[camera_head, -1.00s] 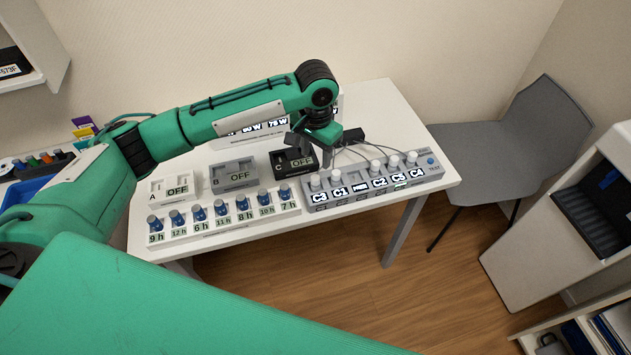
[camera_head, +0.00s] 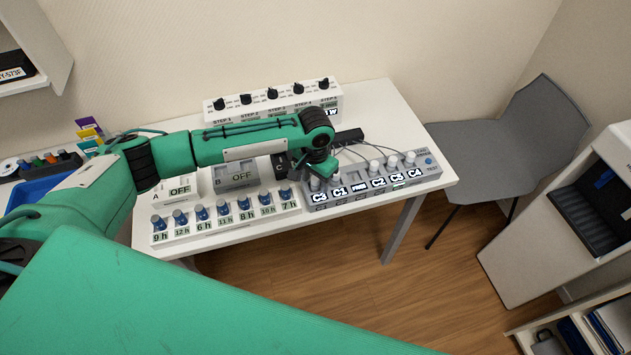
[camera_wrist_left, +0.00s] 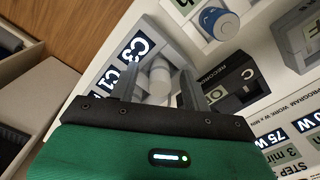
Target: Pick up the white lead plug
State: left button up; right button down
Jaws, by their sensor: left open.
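My left gripper (camera_head: 312,177) is low over the left end of the grey lead panel (camera_head: 432,178), by the slot labelled C3. In the left wrist view my left gripper (camera_wrist_left: 161,78) is open, with one finger on each side of a white lead plug (camera_wrist_left: 160,72). The plug stands in the panel beside the C3 label (camera_wrist_left: 136,50). I cannot tell whether the fingers touch it. In the head view the arm and gripper mostly hide this plug. More white plugs (camera_head: 375,166) stand farther right in the panel. My right gripper is not in view.
A white strip with several blue-topped vials (camera_head: 202,213) lies left of the panel. Grey box B (camera_head: 236,176) and a black box marked C (camera_wrist_left: 228,88) stand close behind. Thin cables (camera_head: 352,149) run behind the plugs. A knob unit (camera_head: 273,100) stands at the back.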

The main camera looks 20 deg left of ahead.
pick_arm(q)
grip_shut()
jog(key=shift+r, duration=0.1)
